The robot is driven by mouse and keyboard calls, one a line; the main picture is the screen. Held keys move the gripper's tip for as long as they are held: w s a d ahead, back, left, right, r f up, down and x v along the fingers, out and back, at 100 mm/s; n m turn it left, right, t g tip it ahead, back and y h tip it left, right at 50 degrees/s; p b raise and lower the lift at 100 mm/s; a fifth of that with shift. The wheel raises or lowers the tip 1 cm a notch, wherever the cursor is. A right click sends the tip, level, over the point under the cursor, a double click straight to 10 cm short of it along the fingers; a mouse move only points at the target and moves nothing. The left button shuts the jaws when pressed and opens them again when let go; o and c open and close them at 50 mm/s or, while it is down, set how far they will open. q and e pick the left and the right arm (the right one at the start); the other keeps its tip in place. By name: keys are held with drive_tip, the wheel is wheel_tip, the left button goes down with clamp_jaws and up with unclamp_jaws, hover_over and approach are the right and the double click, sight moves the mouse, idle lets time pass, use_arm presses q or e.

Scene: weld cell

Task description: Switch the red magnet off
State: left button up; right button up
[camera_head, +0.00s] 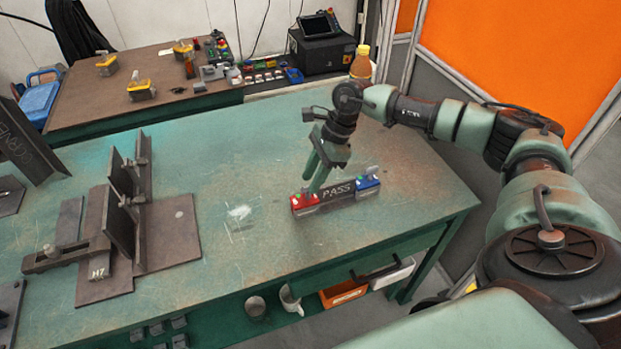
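The red magnet (305,204) sits on the green welding table at the left end of a dark bar marked PASS (338,190). A blue magnet (368,185) is at the bar's right end, with a small light lever on top. My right gripper (313,186) points down at the top of the red magnet, its fingertips at or just above it. The fingers overlap in this view, so I cannot tell whether they are open or touching the magnet. They hide part of the red magnet's top, and its lever is not clearly visible. My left gripper is not in view.
A steel fixture marked H7 (118,225) stands on the table's left side. The table (245,255) is clear between it and the magnets. A bottle (361,62) stands behind my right arm. A brown bench (110,105) with yellow-topped tools is at the back.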

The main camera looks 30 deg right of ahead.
drive_tip(key=shift+x, duration=0.8)
clamp_jaws()
